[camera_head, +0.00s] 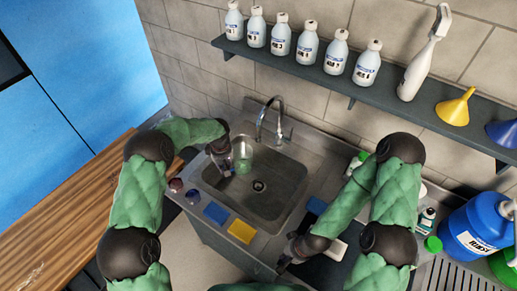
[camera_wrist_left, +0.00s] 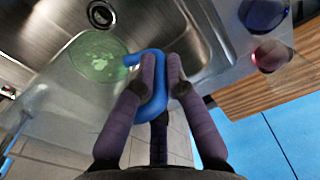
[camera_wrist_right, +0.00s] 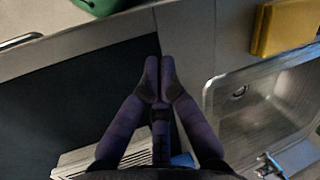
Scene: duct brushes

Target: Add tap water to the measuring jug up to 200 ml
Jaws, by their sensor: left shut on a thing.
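The clear measuring jug (camera_head: 243,158) is held over the left part of the steel sink, beside the tap (camera_head: 270,112) and left of its spout. No scale mark or water level can be read. My left gripper (camera_head: 228,160) is shut on the jug's blue handle (camera_wrist_left: 158,90). No water stream can be made out from the spout. My right gripper (camera_wrist_right: 159,78) is shut and empty above the dark counter area right of the sink; it also shows in the head view (camera_head: 283,264).
A blue sponge (camera_head: 215,212) and a yellow sponge (camera_head: 242,231) lie on the sink's front rim. Small dark round items (camera_head: 177,185) stand at its left. A shelf (camera_head: 330,78) holds several white bottles and funnels. A blue canister (camera_head: 475,232) stands at right.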

